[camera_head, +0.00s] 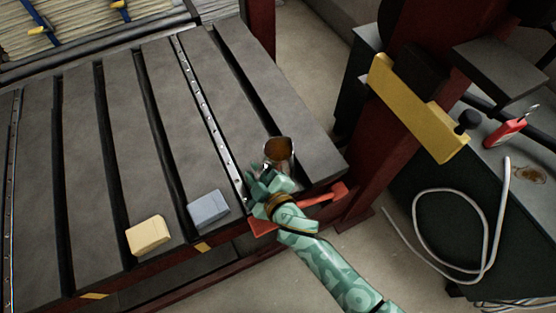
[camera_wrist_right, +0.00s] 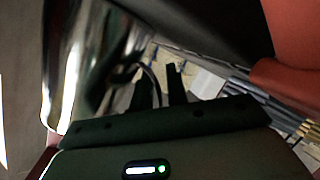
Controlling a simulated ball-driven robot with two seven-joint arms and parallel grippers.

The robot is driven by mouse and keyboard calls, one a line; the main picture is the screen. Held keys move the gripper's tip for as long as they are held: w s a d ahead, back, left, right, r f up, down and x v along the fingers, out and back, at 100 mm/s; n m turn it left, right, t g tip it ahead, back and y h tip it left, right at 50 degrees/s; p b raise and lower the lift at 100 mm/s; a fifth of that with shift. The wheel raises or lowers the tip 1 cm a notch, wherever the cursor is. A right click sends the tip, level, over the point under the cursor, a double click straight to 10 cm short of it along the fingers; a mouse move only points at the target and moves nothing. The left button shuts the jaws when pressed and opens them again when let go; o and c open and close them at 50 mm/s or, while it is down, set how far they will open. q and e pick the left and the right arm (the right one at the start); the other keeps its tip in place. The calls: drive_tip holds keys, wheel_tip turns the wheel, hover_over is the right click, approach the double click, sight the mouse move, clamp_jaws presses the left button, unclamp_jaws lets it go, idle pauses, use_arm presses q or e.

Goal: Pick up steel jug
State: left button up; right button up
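The steel jug (camera_head: 280,148) stands upright near the front right edge of the slatted grey table, with a brown inside showing at its open top. My right gripper (camera_head: 264,180) is right at its near side, close to the handle, and covers the jug's lower part. In the right wrist view the shiny jug (camera_wrist_right: 85,65) fills the left side, blurred and close. Its curved handle (camera_wrist_right: 152,78) shows by the two dark fingers (camera_wrist_right: 160,88), which stand apart with a gap between them. Contact cannot be made out. My left gripper is not in view.
A grey-blue block (camera_head: 206,208) and a cream block (camera_head: 147,236) lie on the table to the left. A red bracket (camera_head: 325,198) juts at the table's front corner. A yellow bar (camera_head: 415,105) is on the right. The table behind the jug is clear.

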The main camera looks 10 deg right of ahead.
clamp_jaws()
drive_tip(key=shift+r, duration=0.1)
idle(1.2)
